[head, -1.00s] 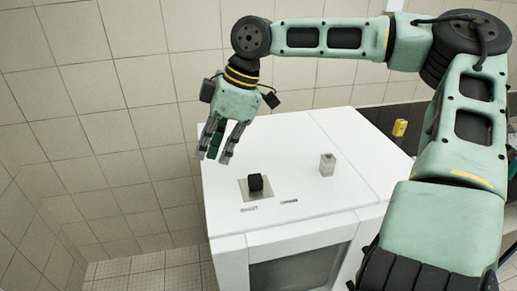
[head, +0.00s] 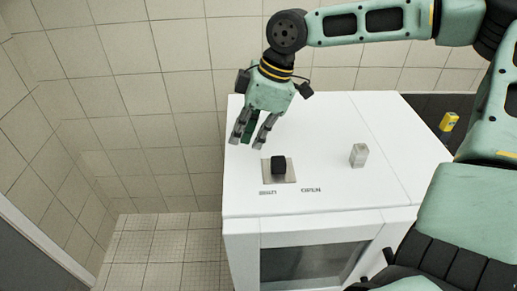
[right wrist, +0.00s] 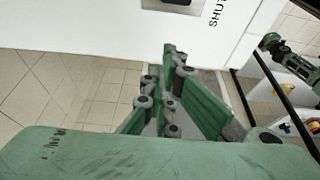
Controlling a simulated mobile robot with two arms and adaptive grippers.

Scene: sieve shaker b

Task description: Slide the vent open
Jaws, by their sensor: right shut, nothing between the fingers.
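The vent slider is a black knob (head: 279,165) on a small grey metal plate (head: 266,177) set in the white cabinet top (head: 330,120). My left gripper is out of view.
A yellow object (head: 449,122) is on the dark surface at the right. The cabinet has a glazed front (head: 310,266). Tiled wall lies behind.

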